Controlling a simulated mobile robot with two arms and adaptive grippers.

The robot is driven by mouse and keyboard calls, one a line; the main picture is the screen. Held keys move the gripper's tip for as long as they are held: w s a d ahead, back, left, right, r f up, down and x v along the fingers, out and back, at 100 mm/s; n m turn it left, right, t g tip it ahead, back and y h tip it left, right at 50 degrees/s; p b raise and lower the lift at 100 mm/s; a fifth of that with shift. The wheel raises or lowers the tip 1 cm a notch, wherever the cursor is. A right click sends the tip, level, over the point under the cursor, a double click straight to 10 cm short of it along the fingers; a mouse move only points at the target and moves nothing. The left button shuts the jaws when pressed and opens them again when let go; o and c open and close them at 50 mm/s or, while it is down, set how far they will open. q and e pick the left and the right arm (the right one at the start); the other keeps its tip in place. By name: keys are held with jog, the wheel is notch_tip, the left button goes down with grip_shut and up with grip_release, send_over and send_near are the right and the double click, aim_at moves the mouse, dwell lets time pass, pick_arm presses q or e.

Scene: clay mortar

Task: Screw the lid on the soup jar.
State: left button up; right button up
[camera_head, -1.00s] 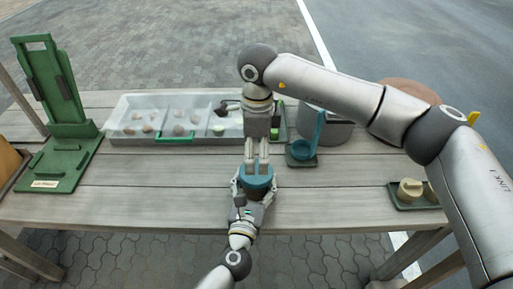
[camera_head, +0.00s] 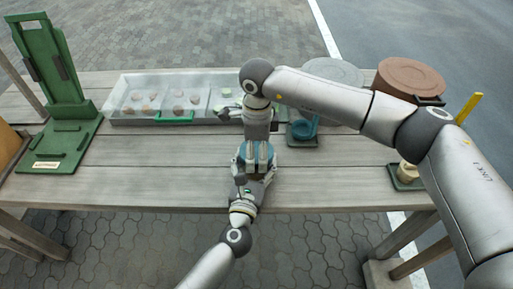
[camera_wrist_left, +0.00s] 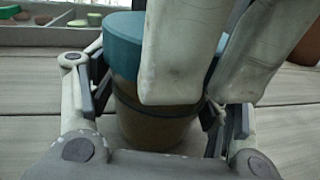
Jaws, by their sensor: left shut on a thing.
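The soup jar has a brown body (camera_wrist_left: 150,130) and a teal top that looks like the lid (camera_wrist_left: 122,38). In the head view its teal top (camera_head: 241,154) shows beside the grippers near the table's front middle. My left gripper (camera_head: 254,160) comes from the front and is shut around the jar's body, with a finger on each side. The jar looks upright. My right gripper (camera_head: 260,168) reaches down over the jar from above. Its two pale fingers (camera_wrist_left: 180,60) overlap the teal top in the wrist view; whether they are shut on it cannot be told. They hide much of it.
A grey compartment tray (camera_head: 130,121) with several small pieces lies behind. A green stand (camera_head: 58,145) is at the left. A blue cup (camera_head: 304,129) stands on a dark tray behind right. Small beige pots (camera_head: 408,172) and a brown round container (camera_head: 410,78) are right.

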jog(key=c, duration=0.7)
jog(key=shift+m, duration=0.9)
jog(key=o, duration=1.1)
jog(key=shift+r, duration=0.1)
notch_tip(320, 180, up, 12)
jog(key=shift+d+f, duration=0.1)
pick_arm(q)
jog(key=o, duration=2)
jog(key=shift+o, duration=0.2)
